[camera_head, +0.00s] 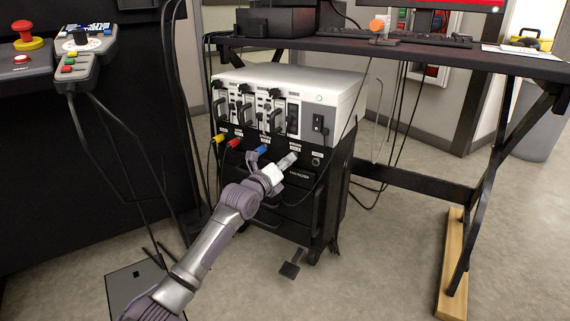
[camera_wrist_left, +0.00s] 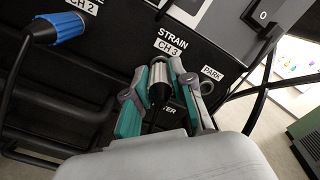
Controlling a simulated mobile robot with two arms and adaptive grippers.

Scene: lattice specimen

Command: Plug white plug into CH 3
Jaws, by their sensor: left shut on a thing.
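The white plug (camera_wrist_left: 159,84) has a pale ribbed collar and a dark rear end. My left gripper (camera_wrist_left: 159,73) is shut on it, one finger on each side. The plug's front end is at the panel directly below the STRAIN CH 3 label (camera_wrist_left: 168,48), and it hides the CH 3 socket. I cannot tell whether it is fully in the socket or only against its mouth. In the head view the white plug (camera_head: 287,160) points at the panel from my left gripper (camera_head: 277,170). My right gripper is not in view.
A blue plug (camera_wrist_left: 62,28) sits in CH 2, with red (camera_head: 234,143) and yellow (camera_head: 218,138) plugs farther left. The PARK socket (camera_wrist_left: 206,87), right of CH 3, looks empty. Cables hang below the plugs. A desk (camera_head: 400,52) stands behind and right of the cabinet.

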